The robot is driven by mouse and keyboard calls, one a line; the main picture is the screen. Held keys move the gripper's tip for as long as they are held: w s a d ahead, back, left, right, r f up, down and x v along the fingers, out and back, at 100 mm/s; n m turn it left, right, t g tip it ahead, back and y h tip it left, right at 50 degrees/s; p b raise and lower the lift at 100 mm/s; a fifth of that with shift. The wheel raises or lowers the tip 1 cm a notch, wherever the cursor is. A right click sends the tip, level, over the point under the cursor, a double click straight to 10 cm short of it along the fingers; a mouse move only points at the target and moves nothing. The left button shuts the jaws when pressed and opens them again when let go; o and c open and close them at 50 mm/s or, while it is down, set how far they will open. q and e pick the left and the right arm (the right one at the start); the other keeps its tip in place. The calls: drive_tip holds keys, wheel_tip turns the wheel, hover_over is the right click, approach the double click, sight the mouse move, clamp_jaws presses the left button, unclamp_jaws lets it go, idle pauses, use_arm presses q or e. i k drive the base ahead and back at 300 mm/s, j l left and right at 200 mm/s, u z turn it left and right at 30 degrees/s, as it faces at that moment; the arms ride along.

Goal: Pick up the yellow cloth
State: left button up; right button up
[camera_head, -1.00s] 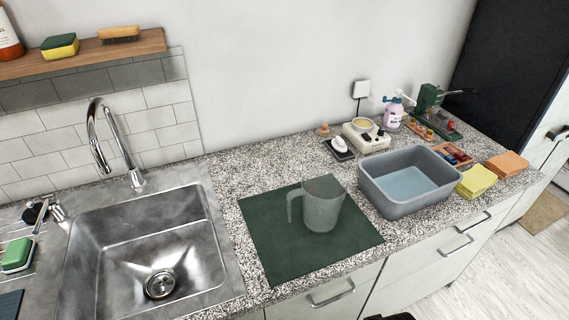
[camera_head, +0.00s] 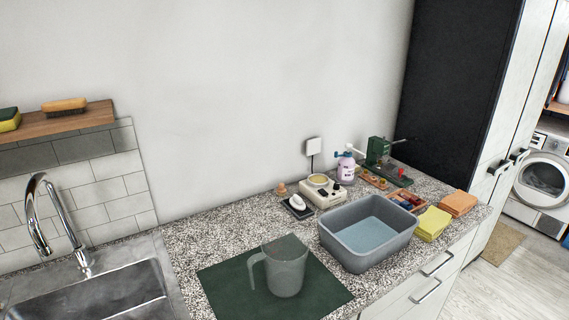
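The yellow cloth (camera_head: 432,224) lies folded on the granite counter, just right of the grey basin and in front of the small tray. An orange cloth (camera_head: 458,203) lies beside it on the right, near the counter's end. Neither of my grippers shows in the head view.
The grey basin (camera_head: 329,240) stands left of the yellow cloth. A clear jug (camera_head: 287,272) stands on a dark green mat (camera_head: 222,283). The sink (camera_head: 95,300) is at left.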

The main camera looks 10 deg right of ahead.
sight(433, 223)
drive_tip(key=l+z, duration=0.15)
drive_tip(key=z, duration=1.1)
drive_tip(key=l+u, duration=0.1)
drive_tip(key=u, duration=0.45)
drive_tip(key=i+l+u, duration=0.2)
drive_tip(key=l, duration=0.15)
drive_tip(key=l+u, duration=0.2)
drive_tip(key=l, duration=0.15)
drive_tip(key=i+l+u, duration=0.2)
drive_tip(key=l, duration=0.2)
drive_tip(key=l+u, duration=0.15)
drive_tip(key=l, duration=0.2)
